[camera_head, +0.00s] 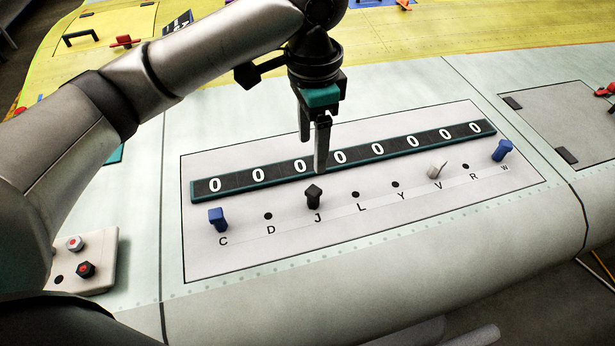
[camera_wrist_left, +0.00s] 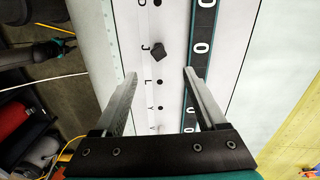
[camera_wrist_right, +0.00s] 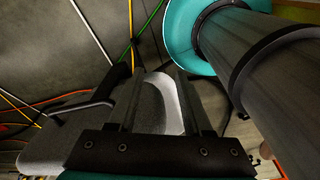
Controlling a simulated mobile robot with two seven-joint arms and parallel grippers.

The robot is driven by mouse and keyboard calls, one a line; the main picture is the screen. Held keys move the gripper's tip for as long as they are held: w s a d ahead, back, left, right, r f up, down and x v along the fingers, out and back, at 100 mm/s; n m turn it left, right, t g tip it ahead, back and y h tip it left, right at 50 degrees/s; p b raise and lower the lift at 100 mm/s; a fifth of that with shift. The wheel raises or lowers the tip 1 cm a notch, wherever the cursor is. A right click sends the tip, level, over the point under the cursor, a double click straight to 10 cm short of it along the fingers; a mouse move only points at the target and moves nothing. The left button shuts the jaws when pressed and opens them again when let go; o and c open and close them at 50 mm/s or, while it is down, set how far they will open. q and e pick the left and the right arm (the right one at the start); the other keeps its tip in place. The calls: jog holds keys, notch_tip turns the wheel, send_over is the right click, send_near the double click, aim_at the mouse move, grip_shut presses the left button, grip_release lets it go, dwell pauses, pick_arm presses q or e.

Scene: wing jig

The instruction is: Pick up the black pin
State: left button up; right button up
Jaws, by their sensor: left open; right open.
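The black pin (camera_head: 314,196) stands upright in the hole marked J on the white panel (camera_head: 300,262). In the left wrist view the black pin (camera_wrist_left: 157,52) shows beside the letter J, just beyond the fingertips and roughly midway between their lines. My left gripper (camera_head: 313,152) is open and empty, pointing down above the number strip, a little behind and above the black pin. The left wrist view shows its two fingers (camera_wrist_left: 160,75) spread apart. My right gripper (camera_wrist_right: 153,72) is open in the right wrist view, away from the panel, with no pin between its fingers.
A blue pin (camera_head: 217,219) stands at C, a white pin (camera_head: 437,170) at V and another blue pin (camera_head: 502,150) at W. Holes D, L, Y and R are empty. A dark number strip (camera_head: 345,159) showing zeros runs behind the pins. A small block (camera_head: 104,262) with knobs sits at left.

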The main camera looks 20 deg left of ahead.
aim_at(313, 190)
pick_arm(q)
notch_tip(313, 190, down, 9)
jog(key=shift+s+d, duration=0.1)
jog(key=shift+s, duration=0.05)
jog(key=shift+d+f, duration=0.1)
jog(key=shift+f, duration=2.7)
grip_shut()
